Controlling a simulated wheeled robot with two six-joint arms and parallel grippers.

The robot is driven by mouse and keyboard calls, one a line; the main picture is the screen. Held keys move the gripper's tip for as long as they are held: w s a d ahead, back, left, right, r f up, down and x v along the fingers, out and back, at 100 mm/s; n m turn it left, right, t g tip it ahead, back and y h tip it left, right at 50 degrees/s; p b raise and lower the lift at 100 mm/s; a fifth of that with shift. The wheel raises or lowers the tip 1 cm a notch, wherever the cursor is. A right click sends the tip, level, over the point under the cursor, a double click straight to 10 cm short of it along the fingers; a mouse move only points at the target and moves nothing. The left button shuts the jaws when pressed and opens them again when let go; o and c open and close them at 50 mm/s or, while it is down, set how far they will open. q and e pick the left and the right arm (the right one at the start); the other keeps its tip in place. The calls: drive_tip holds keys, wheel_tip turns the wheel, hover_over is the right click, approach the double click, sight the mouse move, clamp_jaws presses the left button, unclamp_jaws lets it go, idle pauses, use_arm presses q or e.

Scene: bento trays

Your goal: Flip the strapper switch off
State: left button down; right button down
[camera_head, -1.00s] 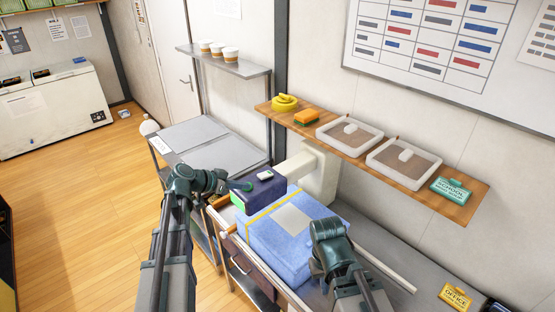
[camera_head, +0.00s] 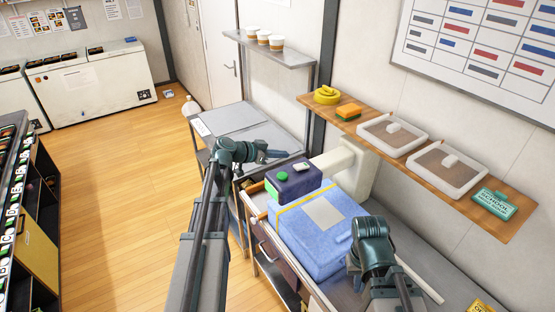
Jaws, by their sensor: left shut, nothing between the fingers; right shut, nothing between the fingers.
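The strapper has a dark purple head (camera_head: 296,186) that sits at the back end of a blue bundle with a yellow strap (camera_head: 318,226). On the head's top are a round green button (camera_head: 282,176) and a small whitish piece (camera_head: 301,167); which of them is the switch, and its setting, I cannot tell. My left gripper (camera_head: 284,154) is shut and empty, just behind and above the head, seemingly apart from it. My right gripper (camera_head: 370,228) is shut beside the bundle's right side; its fingertips are mostly hidden by its wrist.
A metal cart (camera_head: 238,119) stands behind the strapper. Open wooden floor (camera_head: 120,200) lies to the left.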

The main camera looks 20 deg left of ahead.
use_arm(q)
drive_tip(key=b, duration=0.2)
hover_over(296, 168)
drive_tip(key=a, duration=0.1)
drive_tip(key=f, duration=0.3)
drive_tip(key=shift+s, duration=0.4)
drive_tip(key=shift+s+f+b, duration=0.15)
drive_tip(key=shift+f+b, duration=0.8)
drive_tip(key=shift+b, duration=0.15)
drive_tip(key=shift+s+a+f+b, duration=0.15)
drive_tip(key=shift+s+f+b, duration=0.05)
drive_tip(key=shift+f+b, duration=0.6)
drive_tip(key=shift+s+a+f+b, duration=0.1)
drive_tip(key=shift+s+f+b, duration=0.05)
drive_tip(key=shift+f+b, duration=0.25)
drive_tip(key=shift+s+a+f+b, duration=0.1)
drive_tip(key=shift+f+b, duration=0.3)
drive_tip(key=shift+r, duration=0.1)
drive_tip(key=shift+r+p, duration=0.85)
drive_tip(key=shift+p, duration=0.1)
